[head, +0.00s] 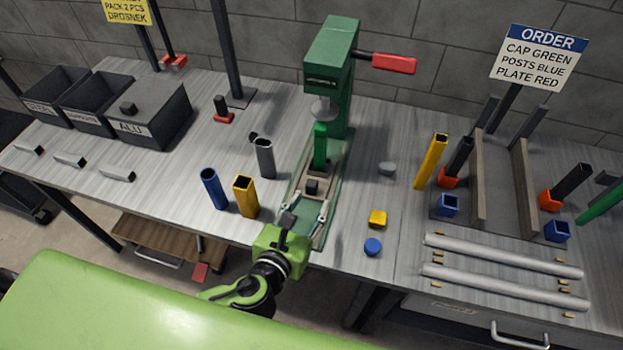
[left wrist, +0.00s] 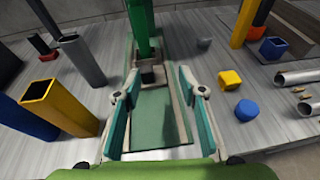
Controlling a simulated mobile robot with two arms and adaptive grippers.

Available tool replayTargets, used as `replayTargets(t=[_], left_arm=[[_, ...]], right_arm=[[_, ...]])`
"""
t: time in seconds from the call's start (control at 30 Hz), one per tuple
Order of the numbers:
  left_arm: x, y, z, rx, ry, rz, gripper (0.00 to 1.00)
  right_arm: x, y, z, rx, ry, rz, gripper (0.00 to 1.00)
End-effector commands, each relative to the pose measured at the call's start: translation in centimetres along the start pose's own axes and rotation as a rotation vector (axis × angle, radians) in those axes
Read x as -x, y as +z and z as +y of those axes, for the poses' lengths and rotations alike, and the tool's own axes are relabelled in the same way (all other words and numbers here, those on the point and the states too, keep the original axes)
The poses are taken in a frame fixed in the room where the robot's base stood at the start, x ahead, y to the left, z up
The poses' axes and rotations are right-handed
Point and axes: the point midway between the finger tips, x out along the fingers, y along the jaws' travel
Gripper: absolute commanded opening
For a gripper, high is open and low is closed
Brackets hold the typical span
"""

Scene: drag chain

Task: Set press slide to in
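The green press (head: 330,75) stands at the middle of the bench, with a red lever (head: 388,63) to the right and a round grey ram (head: 325,108). On its base, the press slide (head: 300,183) carries an upright green post (head: 320,143) just below the ram in the picture. A dark block (head: 312,186) sits at its near end; it also shows in the left wrist view (left wrist: 153,75). My left gripper (head: 310,207) is low over the near end of the base. Its teal fingers (left wrist: 158,88) are apart, with nothing between them. My right gripper is out of view.
Blue (head: 214,190), yellow (head: 246,198) and grey (head: 265,158) posts stand left of the base. A yellow cap (head: 377,218), blue cap (head: 373,247) and grey cap (head: 387,169) lie to its right. Dark bins (head: 150,115) stand back left; a wooden-sided fixture (head: 478,180) is at right.

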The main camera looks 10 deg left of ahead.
Motion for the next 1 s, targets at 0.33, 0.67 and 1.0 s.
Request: replayTargets(t=[0.33,0.67,1.0], left_arm=[[-0.5,-2.3,2.4,0.049,0.092,0.079,0.38],[-7.5,-2.7,2.9,0.048,0.09,0.077,0.38],[-11.8,-3.3,3.2,0.048,0.088,0.079,0.38]], right_arm=[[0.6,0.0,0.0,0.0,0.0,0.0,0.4],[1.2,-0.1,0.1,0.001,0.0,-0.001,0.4],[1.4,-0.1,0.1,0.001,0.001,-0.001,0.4]])
